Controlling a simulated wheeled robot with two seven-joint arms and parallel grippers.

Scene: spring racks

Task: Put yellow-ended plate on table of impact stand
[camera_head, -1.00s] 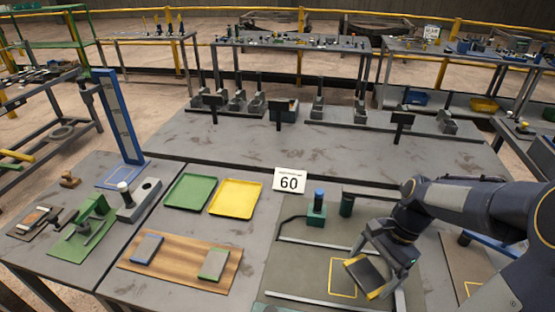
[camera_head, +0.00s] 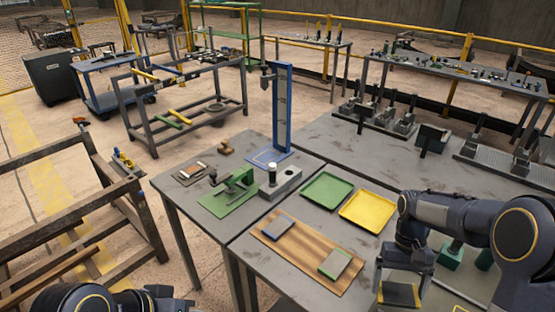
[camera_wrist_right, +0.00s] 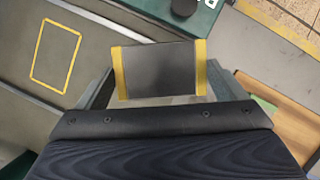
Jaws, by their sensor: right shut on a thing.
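The yellow-ended plate (camera_head: 399,294) is dark grey with yellow ends, held in my right gripper (camera_head: 402,283) at the lower right of the head view. In the right wrist view the plate (camera_wrist_right: 158,70) sits between the two fingers, a yellow strip at each side. A tall blue upright (camera_head: 282,110), which looks like the impact stand, rises at the back of the left table. A flat blue-outlined patch (camera_head: 268,157) lies at its foot and looks bare. The plate is well to the right and front of it. Part of my left arm shows at the bottom left; its gripper is not visible.
A green tray (camera_head: 326,190) and a yellow tray (camera_head: 367,209) lie between plate and stand. A wooden board (camera_head: 300,252) with two small plates lies in front. A green fixture (camera_head: 232,190) and a grey block (camera_head: 281,183) stand near the upright. A yellow outline (camera_wrist_right: 55,57) shows in the wrist view.

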